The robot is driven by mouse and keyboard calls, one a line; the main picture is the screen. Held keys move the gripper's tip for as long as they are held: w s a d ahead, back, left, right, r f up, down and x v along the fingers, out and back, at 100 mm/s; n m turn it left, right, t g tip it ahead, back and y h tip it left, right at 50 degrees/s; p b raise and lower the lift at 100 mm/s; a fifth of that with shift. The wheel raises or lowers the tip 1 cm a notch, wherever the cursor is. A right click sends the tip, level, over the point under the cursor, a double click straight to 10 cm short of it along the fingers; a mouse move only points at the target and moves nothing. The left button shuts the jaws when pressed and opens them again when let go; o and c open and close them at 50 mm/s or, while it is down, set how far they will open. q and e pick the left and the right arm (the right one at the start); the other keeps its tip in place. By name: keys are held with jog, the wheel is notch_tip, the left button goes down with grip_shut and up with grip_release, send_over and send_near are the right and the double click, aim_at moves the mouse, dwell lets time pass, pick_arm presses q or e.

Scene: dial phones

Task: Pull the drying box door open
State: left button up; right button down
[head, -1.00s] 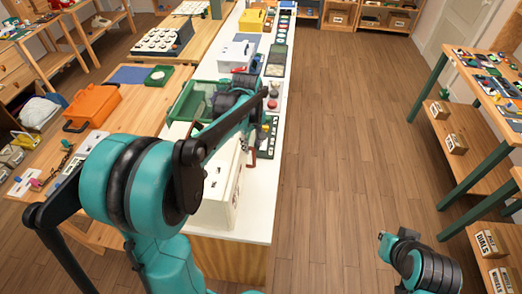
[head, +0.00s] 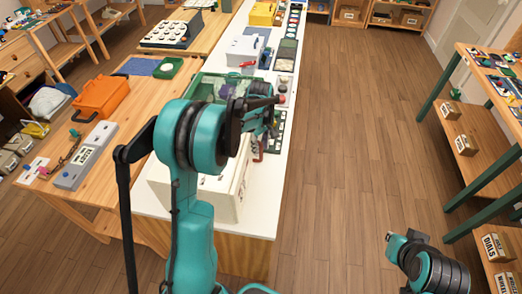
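A cream-white box (head: 222,198), which I take to be the drying box, stands at the near end of the white counter. My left arm covers much of it, and I cannot make out whether its door is open. A dark red bar (head: 259,149), perhaps a handle, shows at its right side. My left gripper (head: 259,138) is by this bar, below my wrist. Its fingers are mostly hidden, so a grasp cannot be confirmed. My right gripper (head: 397,243) is low at the right over the floor, away from the box; its fingers are unclear.
A green bin (head: 208,83) stands behind the box. Farther along the white counter (head: 262,216) is another white box (head: 244,48) with a red part. An orange case (head: 101,97) lies on the left wooden table. The aisle floor (head: 335,150) is clear to the right.

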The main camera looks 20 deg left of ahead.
pick_arm(q)
jog(key=shift+f, duration=0.7)
jog(key=shift+s, duration=0.1)
grip_shut()
jog(key=shift+d, duration=0.1)
